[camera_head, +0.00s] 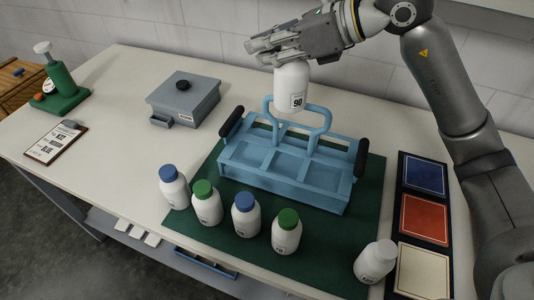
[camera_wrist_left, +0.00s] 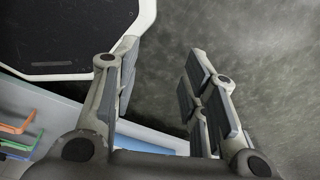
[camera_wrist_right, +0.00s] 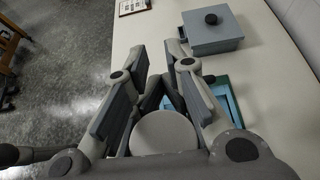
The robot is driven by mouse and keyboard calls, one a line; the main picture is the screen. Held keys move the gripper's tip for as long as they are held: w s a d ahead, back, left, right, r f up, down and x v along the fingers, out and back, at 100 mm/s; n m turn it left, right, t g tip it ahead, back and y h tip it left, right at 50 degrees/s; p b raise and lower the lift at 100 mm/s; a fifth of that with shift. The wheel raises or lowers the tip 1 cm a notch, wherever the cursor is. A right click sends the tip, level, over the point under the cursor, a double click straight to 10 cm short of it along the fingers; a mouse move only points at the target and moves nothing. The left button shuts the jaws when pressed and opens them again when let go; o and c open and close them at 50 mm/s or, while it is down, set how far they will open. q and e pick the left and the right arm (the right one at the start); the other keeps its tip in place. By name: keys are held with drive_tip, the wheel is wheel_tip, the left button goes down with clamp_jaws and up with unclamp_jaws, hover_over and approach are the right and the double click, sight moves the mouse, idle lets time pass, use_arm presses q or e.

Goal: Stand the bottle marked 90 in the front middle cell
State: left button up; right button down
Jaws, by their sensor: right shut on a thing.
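The bottle marked 90 (camera_head: 291,90) is white and nearly upright in the air. My right gripper (camera_head: 270,46) is shut around its upper part. In the right wrist view the bottle's round white top (camera_wrist_right: 165,132) sits between the fingers. The bottle hangs above the back of the blue rack (camera_head: 280,190), in front of its raised handle in the picture, clear of the cells. The rack's front row, with the front middle cell (camera_head: 286,166), looks empty; the back cells are partly hidden. My left gripper (camera_wrist_left: 162,85) is open and empty, away from the bench top.
Several capped bottles (camera_head: 245,215) stand in front of the rack on the green mat (camera_head: 375,190). A grey box (camera_head: 183,100), clipboard (camera_head: 54,142) and green pump stand (camera_head: 62,88) are left.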

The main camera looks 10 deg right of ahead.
wheel_tip(320, 180, down, 20)
drive_tip(key=p, duration=0.4)
drive_tip(key=shift+f, duration=0.15)
wheel_tip(320, 180, down, 5)
drive_tip(key=shift+p, duration=0.5)
use_arm(q)
drive_tip(key=r, duration=0.1)
drive_tip(key=d+r, duration=0.1)
drive_tip(key=r, duration=0.3)
drive_tip(key=shift+s+d+r, duration=0.1)
drive_tip(key=shift+s+d, duration=0.15)
drive_tip(key=shift+d, duration=0.05)
use_arm(e)
drive_tip(key=shift+f, duration=0.1)
drive_tip(key=c, duration=1.9)
unclamp_jaws()
drive_tip(key=o, duration=0.6)
drive_tip(key=shift+d, duration=0.1)
